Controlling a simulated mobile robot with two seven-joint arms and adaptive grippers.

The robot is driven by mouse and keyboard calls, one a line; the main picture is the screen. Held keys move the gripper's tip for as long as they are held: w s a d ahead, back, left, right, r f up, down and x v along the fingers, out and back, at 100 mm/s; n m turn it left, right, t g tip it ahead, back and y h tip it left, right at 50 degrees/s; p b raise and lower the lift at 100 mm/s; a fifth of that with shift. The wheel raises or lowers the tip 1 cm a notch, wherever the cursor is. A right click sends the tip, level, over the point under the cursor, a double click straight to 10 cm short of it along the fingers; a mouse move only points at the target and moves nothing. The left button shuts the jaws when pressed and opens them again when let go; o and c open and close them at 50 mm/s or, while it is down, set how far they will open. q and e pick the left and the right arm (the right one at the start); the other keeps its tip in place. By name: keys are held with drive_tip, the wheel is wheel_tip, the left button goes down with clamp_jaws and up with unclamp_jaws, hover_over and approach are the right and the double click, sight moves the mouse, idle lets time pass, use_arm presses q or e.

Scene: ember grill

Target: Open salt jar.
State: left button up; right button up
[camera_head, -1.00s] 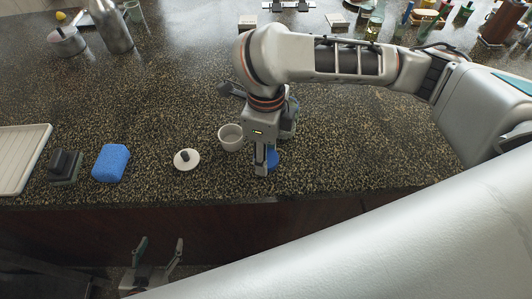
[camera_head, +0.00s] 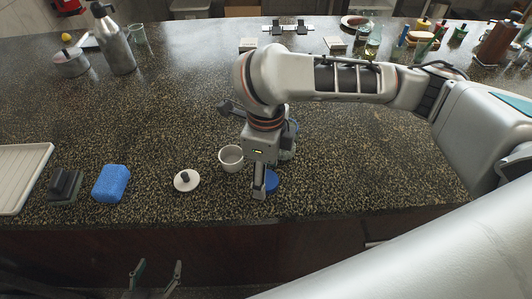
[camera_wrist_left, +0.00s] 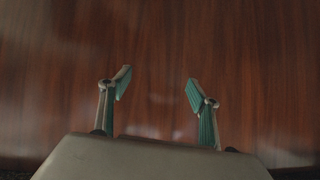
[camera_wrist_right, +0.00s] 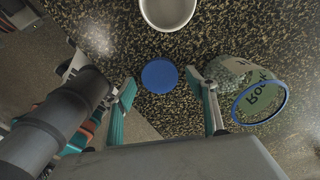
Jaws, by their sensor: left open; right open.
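A blue round lid (camera_wrist_right: 160,76) lies on the counter, and it shows partly in the head view (camera_head: 272,181). A clear glass jar (camera_wrist_right: 240,77) marked "Rock" stands beside it with a blue rim and an uncovered mouth; in the head view my right arm mostly hides it. My right gripper (camera_wrist_right: 161,84) points down at the counter, open, with the blue lid between its fingertips in the picture; I cannot tell whether they touch it. My left gripper (camera_head: 158,267) is open and empty in front of the brown cabinet front (camera_wrist_left: 160,50), below the counter edge.
A white cup (camera_head: 231,158) stands just left of my right gripper. A white lid with a dark knob (camera_head: 187,180), a blue sponge (camera_head: 111,183), a dark block (camera_head: 65,186) and a pale tray (camera_head: 20,178) lie further left. The counter's middle is clear.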

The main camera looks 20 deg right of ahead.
use_arm(q)
drive_tip(key=shift+s+a+f+y+p, duration=0.15)
drive_tip(key=shift+s+a+p, duration=0.05)
drive_tip(key=shift+a+p, duration=0.15)
drive_tip(key=shift+s+a+f+y+p, duration=0.1)
drive_tip(key=shift+s+a+y+p, duration=0.1)
drive_tip(key=shift+a+p, duration=0.15)
use_arm(e)
wheel_tip(320, 180, up, 11)
drive_tip(key=shift+s, duration=0.1)
